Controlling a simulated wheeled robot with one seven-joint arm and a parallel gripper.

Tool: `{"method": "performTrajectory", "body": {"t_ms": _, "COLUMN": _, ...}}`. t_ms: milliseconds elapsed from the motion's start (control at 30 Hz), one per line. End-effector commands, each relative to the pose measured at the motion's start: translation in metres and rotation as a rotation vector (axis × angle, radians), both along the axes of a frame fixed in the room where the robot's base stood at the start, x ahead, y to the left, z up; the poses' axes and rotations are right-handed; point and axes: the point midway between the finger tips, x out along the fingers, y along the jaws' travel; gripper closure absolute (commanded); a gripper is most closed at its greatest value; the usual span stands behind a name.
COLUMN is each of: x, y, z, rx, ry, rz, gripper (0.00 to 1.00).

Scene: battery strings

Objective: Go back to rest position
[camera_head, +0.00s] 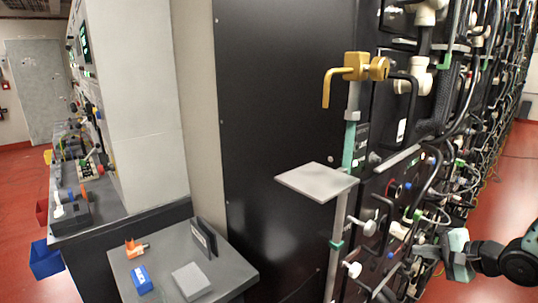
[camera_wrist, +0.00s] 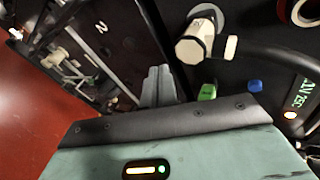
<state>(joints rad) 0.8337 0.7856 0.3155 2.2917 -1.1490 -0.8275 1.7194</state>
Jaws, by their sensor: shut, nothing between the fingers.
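My gripper (camera_head: 447,253) is at the lower right in the head view, in front of the battery rack (camera_head: 404,185), with its fingers pointing left toward the rack's hoses and connectors. In the wrist view my gripper (camera_wrist: 158,85) shows as grey fingers beyond the pale green housing. The fingers are together with nothing visible between them. A cream-coloured fitting (camera_wrist: 196,42), a green connector (camera_wrist: 207,92) and a blue connector (camera_wrist: 255,86) are close beyond the fingers. I cannot tell whether the fingers touch any of them.
A yellow-handled valve (camera_head: 355,68) and a flat grey plate (camera_head: 317,182) stick out from the rack. A dark table (camera_head: 228,279) at the lower left holds a blue box (camera_head: 141,280), an orange piece (camera_head: 135,248) and a grey block (camera_head: 191,281). Red floor lies at the right.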

Motion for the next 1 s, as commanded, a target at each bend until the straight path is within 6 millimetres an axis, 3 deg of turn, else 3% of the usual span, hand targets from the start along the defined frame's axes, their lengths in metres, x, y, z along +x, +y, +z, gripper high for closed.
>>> {"method": "performTrajectory", "body": {"t_ms": 33, "x": 0.001, "y": 0.006, "z": 0.004, "rx": -0.16, "ry": 0.014, "rz": 0.041, "gripper": 1.0}}
{"method": "performTrajectory", "body": {"t_ms": 167, "x": -0.008, "y": 0.009, "z": 0.015, "rx": -0.538, "ry": 0.074, "rz": 0.151, "gripper": 1.0}}
{"method": "performTrajectory", "body": {"t_ms": 400, "x": -0.057, "y": 0.031, "z": 0.056, "rx": -1.008, "ry": 0.218, "rz": 0.443, "gripper": 1.0}}
{"method": "performTrajectory", "body": {"t_ms": 600, "x": -0.107, "y": 0.063, "z": 0.083, "rx": -1.129, "ry": 0.285, "rz": 0.693, "gripper": 1.0}}
{"method": "performTrajectory", "body": {"t_ms": 800, "x": -0.156, "y": 0.099, "z": 0.102, "rx": -1.131, "ry": 0.282, "rz": 0.931, "gripper": 1.0}}
{"method": "performTrajectory", "body": {"t_ms": 1000, "x": -0.186, "y": 0.178, "z": 0.108, "rx": -1.137, "ry": 0.203, "rz": 1.192, "gripper": 1.0}}
